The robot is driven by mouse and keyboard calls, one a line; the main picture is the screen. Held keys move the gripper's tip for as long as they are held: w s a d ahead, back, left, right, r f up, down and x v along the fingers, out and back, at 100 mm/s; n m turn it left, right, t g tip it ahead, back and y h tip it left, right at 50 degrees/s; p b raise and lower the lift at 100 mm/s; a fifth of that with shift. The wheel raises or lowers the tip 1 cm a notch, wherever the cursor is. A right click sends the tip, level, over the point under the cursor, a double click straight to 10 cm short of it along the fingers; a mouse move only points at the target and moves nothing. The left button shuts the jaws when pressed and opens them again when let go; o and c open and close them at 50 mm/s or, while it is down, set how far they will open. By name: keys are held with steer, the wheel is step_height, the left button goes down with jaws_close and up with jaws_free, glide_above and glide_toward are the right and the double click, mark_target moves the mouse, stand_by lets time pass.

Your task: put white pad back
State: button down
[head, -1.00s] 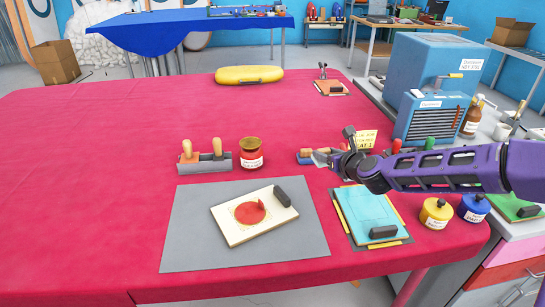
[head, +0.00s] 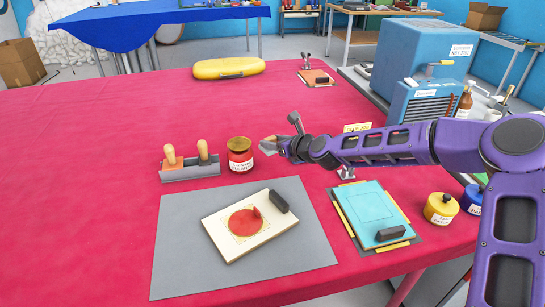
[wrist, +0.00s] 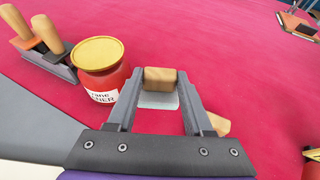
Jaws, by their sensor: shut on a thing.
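My gripper (wrist: 160,95) is shut on a wooden block with a whitish flat piece under it, which looks like the white pad (wrist: 158,99). In the wrist view it sits between the fingertips, above the red cloth. In the head view my gripper (head: 275,146) is just right of the red jar with a yellow-brown lid (head: 240,154), and the pad is small and partly hidden. The jar (wrist: 101,68) is left of the fingers in the wrist view. Another wooden piece (wrist: 219,125) shows beside the right finger, partly hidden.
A rack with two wooden-handled tools (head: 190,171) stands left of the jar. A white board with a red disc (head: 222,222) and black block lies on a grey mat (head: 177,250). A blue sheet (head: 367,208) lies at right. The red cloth's left side is clear.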

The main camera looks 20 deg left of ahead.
mark_target(274, 153)
steer(key=shift+f+b, duration=0.3)
steer(key=shift+f, duration=2)
steer(key=shift+f, duration=0.2)
steer(key=shift+c, duration=1.5)
jaws_free()
steer(key=shift+r, duration=0.15)
steer(key=shift+r, duration=0.2)
steer(key=p+v, duration=0.1)
steer(key=v, duration=1.1)
steer(key=shift+f, duration=0.1)
